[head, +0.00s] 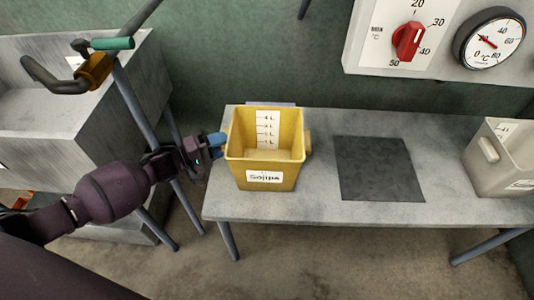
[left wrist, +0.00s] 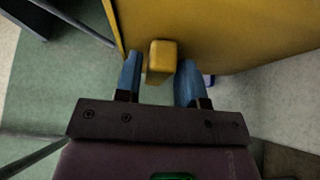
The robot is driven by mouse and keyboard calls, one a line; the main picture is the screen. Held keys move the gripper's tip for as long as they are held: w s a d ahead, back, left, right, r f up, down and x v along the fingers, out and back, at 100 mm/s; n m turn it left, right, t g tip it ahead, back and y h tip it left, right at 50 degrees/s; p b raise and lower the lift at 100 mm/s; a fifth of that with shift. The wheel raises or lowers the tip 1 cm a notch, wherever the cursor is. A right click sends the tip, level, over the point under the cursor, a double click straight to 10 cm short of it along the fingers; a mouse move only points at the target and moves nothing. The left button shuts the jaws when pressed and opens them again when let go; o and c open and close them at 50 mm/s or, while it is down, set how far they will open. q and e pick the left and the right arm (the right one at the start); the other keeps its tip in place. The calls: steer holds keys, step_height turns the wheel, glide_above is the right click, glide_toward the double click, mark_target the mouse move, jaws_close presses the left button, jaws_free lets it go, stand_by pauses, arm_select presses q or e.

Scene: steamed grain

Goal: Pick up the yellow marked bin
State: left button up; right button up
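The yellow bin (head: 265,173) stands upright on the left end of the grey table (head: 320,209). It has a white label with black writing on its front and a litre scale on its inner back wall. A knob-like handle sticks out on its right side. My left gripper (head: 220,143) is at the bin's left side. In the left wrist view, its blue fingers (left wrist: 158,75) are open on either side of the bin's yellow left handle (left wrist: 162,58), with a visible gap at the left finger. The yellow bin wall (left wrist: 230,35) fills the top. My right gripper is not in view.
A dark square mat (head: 378,168) lies on the table right of the bin. A beige bin (head: 488,164) stands at the table's right end. A grey basin (head: 120,100) with pipes stands at left. A panel with a red dial (head: 408,41) and a gauge (head: 489,40) is above the table.

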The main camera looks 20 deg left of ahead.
arm_select(q)
jaws_close()
steer(key=shift+r, duration=0.15)
